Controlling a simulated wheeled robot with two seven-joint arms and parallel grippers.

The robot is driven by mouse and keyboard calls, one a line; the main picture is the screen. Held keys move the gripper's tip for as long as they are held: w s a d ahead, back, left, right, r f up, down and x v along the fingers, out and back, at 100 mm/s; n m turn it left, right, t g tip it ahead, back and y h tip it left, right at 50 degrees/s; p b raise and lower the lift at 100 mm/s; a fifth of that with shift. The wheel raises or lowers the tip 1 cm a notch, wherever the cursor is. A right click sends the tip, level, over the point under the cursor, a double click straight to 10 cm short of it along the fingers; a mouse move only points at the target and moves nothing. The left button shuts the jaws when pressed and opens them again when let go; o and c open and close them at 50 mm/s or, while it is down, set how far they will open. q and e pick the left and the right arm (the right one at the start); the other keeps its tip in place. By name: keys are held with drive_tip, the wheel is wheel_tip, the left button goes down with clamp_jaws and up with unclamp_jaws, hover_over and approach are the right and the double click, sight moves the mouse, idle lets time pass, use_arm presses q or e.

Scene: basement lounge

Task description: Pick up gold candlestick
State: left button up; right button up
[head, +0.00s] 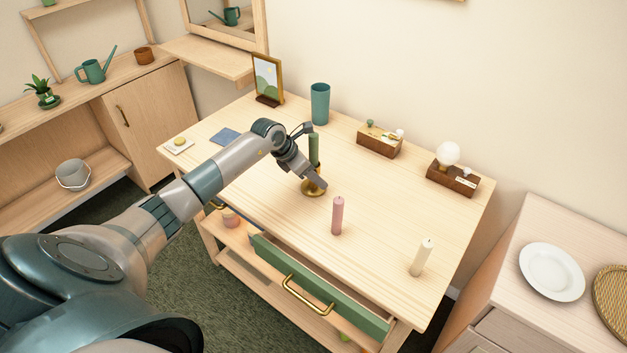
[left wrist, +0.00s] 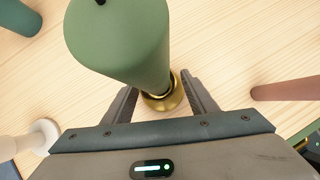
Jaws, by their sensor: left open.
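The gold candlestick (head: 313,188) stands on the wooden table (head: 395,205) and holds a green candle (head: 314,148). My left gripper (head: 313,158) is at the candlestick, reaching in from the left. In the left wrist view, the green candle (left wrist: 122,45) rises close to the camera, and the gold candlestick (left wrist: 165,97) shows below it. The two fingers of my left gripper (left wrist: 160,88) are apart, one on each side of the candlestick. I cannot tell whether either finger touches it. My right gripper is not in view.
A pink candle (head: 337,216) and a cream candle (head: 422,257) stand in front and right. A teal cup (head: 320,104), a picture frame (head: 268,80) and two wooden boxes (head: 379,143) (head: 452,179) line the back. A green drawer (head: 320,294) stands partly open at the front.

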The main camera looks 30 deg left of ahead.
sight(313, 148)
use_arm(q)
drive_tip(key=c, duration=1.2)
drive_tip(key=shift+r, duration=0.15)
drive_tip(key=shift+r+b, duration=0.4)
drive_tip(key=shift+r, duration=0.2)
wheel_tip(313, 148, up, 8)
drive_tip(key=b, duration=0.2)
drive_tip(key=shift+f+b, duration=0.25)
drive_tip(key=shift+b, duration=0.15)
drive_tip(key=shift+r, duration=0.55)
